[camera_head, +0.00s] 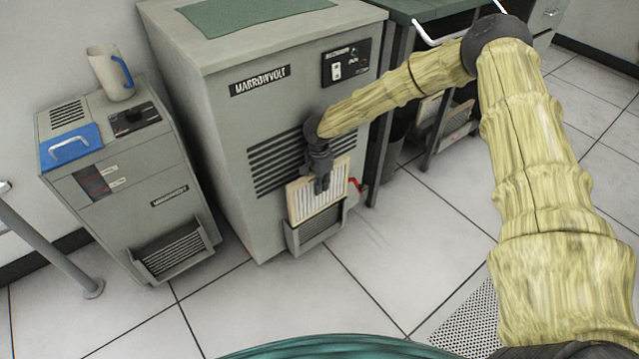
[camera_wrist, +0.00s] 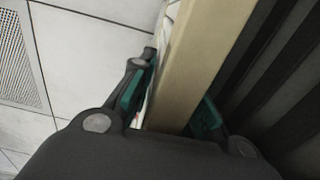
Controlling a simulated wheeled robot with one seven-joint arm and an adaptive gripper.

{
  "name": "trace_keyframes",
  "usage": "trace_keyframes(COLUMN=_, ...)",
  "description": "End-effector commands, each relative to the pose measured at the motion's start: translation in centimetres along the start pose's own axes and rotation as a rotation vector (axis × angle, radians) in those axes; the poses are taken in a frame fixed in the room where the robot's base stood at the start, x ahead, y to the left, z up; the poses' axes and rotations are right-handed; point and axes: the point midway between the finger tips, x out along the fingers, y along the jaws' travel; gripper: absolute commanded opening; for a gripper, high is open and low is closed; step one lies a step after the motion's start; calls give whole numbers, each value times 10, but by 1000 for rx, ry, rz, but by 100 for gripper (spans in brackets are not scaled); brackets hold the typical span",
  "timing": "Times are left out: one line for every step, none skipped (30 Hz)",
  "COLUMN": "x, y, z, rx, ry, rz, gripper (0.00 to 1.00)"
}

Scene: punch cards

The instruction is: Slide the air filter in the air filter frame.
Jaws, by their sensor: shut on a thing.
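The air filter (camera_head: 301,204) has a cream rim and white pleats. It is upright and slightly tilted in front of the large grey cabinet's louvers. My gripper (camera_head: 322,186) is shut on its upper part, and in the wrist view my gripper (camera_wrist: 172,95) has its green-padded fingers on both sides of the filter's tan edge (camera_wrist: 205,55). The air filter frame (camera_head: 316,231) is a grey holder low on the cabinet front, directly below the filter. The filter's lower edge meets or overlaps the frame's top; I cannot tell if it is inside. My gripper hides the filter's middle.
A red lever or handle (camera_head: 357,185) sits just right of the filter. A smaller grey machine (camera_head: 130,180) with a mug (camera_head: 108,73) on top stands left. A green-topped bench (camera_head: 425,8) stands right, with more panels on its shelf. Tiled floor in front is clear.

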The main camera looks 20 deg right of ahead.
Motion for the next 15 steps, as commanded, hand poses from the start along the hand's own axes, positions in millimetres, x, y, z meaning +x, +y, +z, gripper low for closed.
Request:
trace_keyframes(x=0, y=0, z=0, rx=0, ry=0, rz=0, gripper=0)
trace_keyframes(x=0, y=0, z=0, rx=0, ry=0, rz=0, gripper=0)
trace_keyframes(x=0, y=0, z=0, rx=0, ry=0, rz=0, gripper=0)
trace_keyframes(x=0, y=0, z=0, rx=0, ry=0, rz=0, gripper=0)
trace_keyframes(x=0, y=0, z=0, rx=0, ry=0, rz=0, gripper=0)
trace_keyframes(x=1, y=0, z=0, rx=0, ry=0, rz=0, gripper=0)
trace_keyframes(x=1, y=0, z=0, rx=0, ry=0, rz=0, gripper=0)
trace_keyframes(x=2, y=0, z=0, rx=0, ry=0, rz=0, gripper=0)
trace_keyframes(x=3, y=0, z=0, rx=0, ry=0, rz=0, gripper=0)
trace_keyframes(x=3, y=0, z=0, rx=0, ry=0, rz=0, gripper=0)
trace_keyframes(x=4, y=0, z=0, rx=0, ry=0, rz=0, gripper=0)
trace_keyframes(x=5, y=0, z=0, rx=0, ry=0, rz=0, gripper=0)
trace_keyframes(x=6, y=0, z=0, rx=0, ry=0, rz=0, gripper=0)
trace_keyframes(x=7, y=0, z=0, rx=0, ry=0, rz=0, gripper=0)
trace_keyframes(x=8, y=0, z=0, rx=0, ry=0, rz=0, gripper=0)
